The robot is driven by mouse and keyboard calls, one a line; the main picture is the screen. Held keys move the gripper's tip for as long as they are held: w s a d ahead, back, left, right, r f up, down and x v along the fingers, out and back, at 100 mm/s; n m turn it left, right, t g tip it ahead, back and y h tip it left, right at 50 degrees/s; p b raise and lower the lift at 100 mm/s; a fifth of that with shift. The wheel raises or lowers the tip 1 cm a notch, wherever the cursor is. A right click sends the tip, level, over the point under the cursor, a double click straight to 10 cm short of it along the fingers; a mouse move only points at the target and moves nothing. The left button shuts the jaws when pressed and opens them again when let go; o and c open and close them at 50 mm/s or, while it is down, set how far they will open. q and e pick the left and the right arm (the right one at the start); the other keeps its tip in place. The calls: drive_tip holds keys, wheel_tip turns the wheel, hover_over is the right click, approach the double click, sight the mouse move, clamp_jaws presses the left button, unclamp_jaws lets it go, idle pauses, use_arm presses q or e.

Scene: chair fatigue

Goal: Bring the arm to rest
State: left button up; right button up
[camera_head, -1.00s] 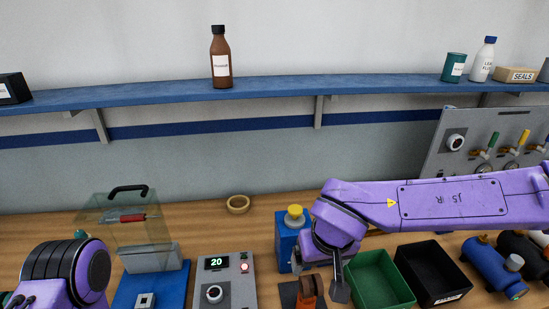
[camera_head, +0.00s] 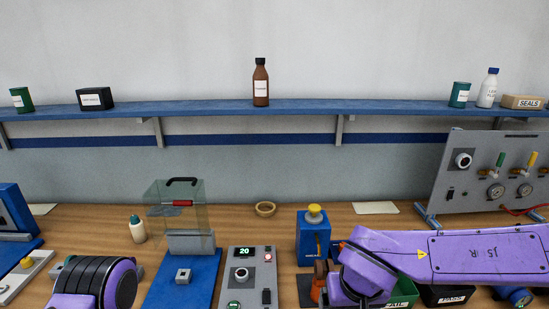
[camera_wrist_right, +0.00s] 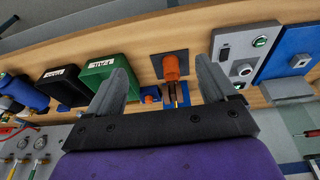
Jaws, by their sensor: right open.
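My right arm (camera_head: 445,260) is purple and enters the head view from the right, bent low over the bench's right half. Its fingers are hidden or below the frame there. In the right wrist view my right gripper (camera_wrist_right: 162,88) is open, its two grey fingers wide apart with nothing between the tips. Beyond the fingers are an orange piece (camera_wrist_right: 171,68) on a dark plate and part of the wooden bench. My left arm (camera_head: 95,285) shows only as a black and purple joint at the lower left; its gripper is not in view.
The right arm partly covers a green bin (camera_head: 404,292) and stands close to a blue box with a yellow knob (camera_head: 314,230). A black bin (camera_wrist_right: 63,84) is beside the green one. A control box (camera_head: 250,275) and a clear guard (camera_head: 178,207) stand left. A valve panel (camera_head: 490,175) stands right.

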drive_tip(key=s+d+f+m+h+b, duration=0.2)
drive_tip(key=d+f+b, duration=0.1)
drive_tip(key=f, duration=0.7)
drive_tip(key=s+d+f+m+h+b, duration=0.15)
drive_tip(key=d+f, duration=0.25)
drive_tip(key=f, duration=0.7)
drive_tip(key=s+d+f+m+h+b, duration=0.1)
drive_tip(key=s+d+f+b, duration=0.15)
drive_tip(key=f, duration=0.75)
use_arm(q)
wheel_tip(320, 180, down, 13)
drive_tip(key=b, duration=0.5)
drive_tip(key=shift+w+f+b, duration=0.15)
drive_tip(key=shift+w+b, duration=0.2)
drive_tip(key=shift+w, duration=0.1)
use_arm(e)
drive_tip(key=s+d+f+m, duration=0.1)
drive_tip(key=s+d+f, duration=0.2)
drive_tip(key=s+f, duration=0.4)
drive_tip(key=s+d+f+m+y, duration=0.1)
drive_tip(key=s+d+f, duration=0.2)
drive_tip(key=s+f, duration=0.4)
drive_tip(key=shift+d+f, duration=0.2)
drive_tip(key=shift+d, duration=0.2)
drive_tip(key=shift+w+y, duration=0.1)
drive_tip(key=shift+y, duration=0.15)
